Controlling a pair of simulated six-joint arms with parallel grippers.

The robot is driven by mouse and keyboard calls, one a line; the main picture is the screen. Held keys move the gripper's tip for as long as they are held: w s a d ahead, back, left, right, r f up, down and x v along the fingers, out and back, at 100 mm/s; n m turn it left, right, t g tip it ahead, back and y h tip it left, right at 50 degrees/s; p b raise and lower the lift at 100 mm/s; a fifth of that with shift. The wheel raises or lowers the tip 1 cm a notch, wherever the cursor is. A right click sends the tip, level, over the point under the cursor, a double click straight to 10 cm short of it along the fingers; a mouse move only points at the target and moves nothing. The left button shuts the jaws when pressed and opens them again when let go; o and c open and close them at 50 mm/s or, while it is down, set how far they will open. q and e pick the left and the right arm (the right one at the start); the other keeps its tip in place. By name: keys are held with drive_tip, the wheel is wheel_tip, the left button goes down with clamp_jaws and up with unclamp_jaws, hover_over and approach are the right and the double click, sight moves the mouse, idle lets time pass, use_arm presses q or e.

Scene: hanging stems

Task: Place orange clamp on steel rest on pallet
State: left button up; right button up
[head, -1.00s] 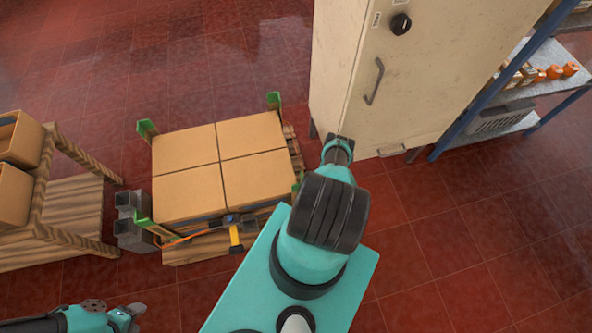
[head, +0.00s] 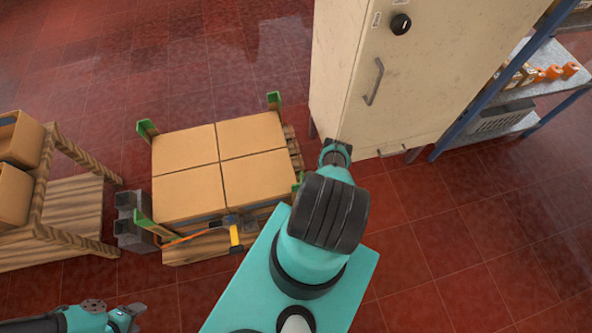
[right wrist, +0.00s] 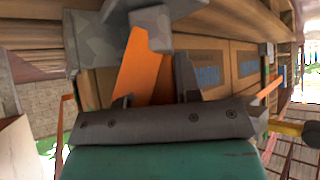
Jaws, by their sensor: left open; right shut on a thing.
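In the right wrist view my right gripper (right wrist: 155,98) is shut on an orange piece, which I take to be the orange clamp (right wrist: 140,62). It stands up between the fingers, and grey parts partly cover it. The pallet (head: 200,252) is at the left of centre in the head view, under a layer of cartons (head: 220,165). I cannot make out the steel rest for certain. My left gripper (head: 131,316) is open and empty at the lower left, apart from the pallet.
An orange strap (head: 190,237) and a yellow-handled tool (head: 235,236) are at the pallet's front edge. Grey blocks (head: 128,222) stand left of it. A wooden rack (head: 75,205) is farther left. A beige cabinet (head: 345,75) stands behind right. Red floor at right is clear.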

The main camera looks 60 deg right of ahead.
drive_tip(key=o, duration=0.7)
drive_tip(key=shift+f, duration=0.1)
drive_tip(key=shift+o, duration=0.2)
drive_tip(key=v, duration=1.2)
